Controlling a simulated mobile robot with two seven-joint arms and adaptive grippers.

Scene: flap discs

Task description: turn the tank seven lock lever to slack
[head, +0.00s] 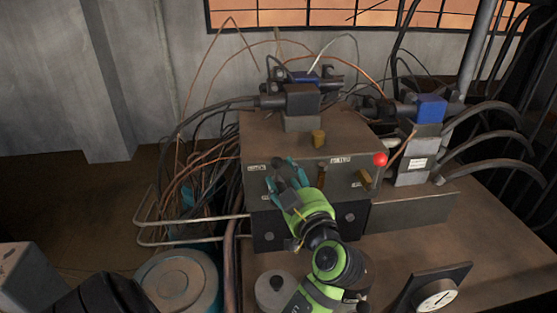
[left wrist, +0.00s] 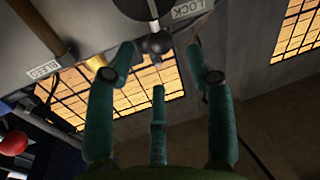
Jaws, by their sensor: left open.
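The lock lever shows in the left wrist view as a dark ball knob (left wrist: 157,43) on a short stem, close to a plate marked LOCK (left wrist: 192,9). My left gripper (left wrist: 160,62) is open, with its teal fingers spread on both sides of the knob and a third finger below it. I see no clear contact. In the head view the left gripper (head: 284,178) is at the front face of the brown box (head: 300,145), and its fingers hide the lever there. The tank number and the slack mark cannot be read.
A red ball knob (head: 380,159) and a brass lever (head: 366,178) are on the box to the gripper's right. Pipes (head: 190,228) and cables crowd the left. A dial gauge (head: 436,293) stands at front right.

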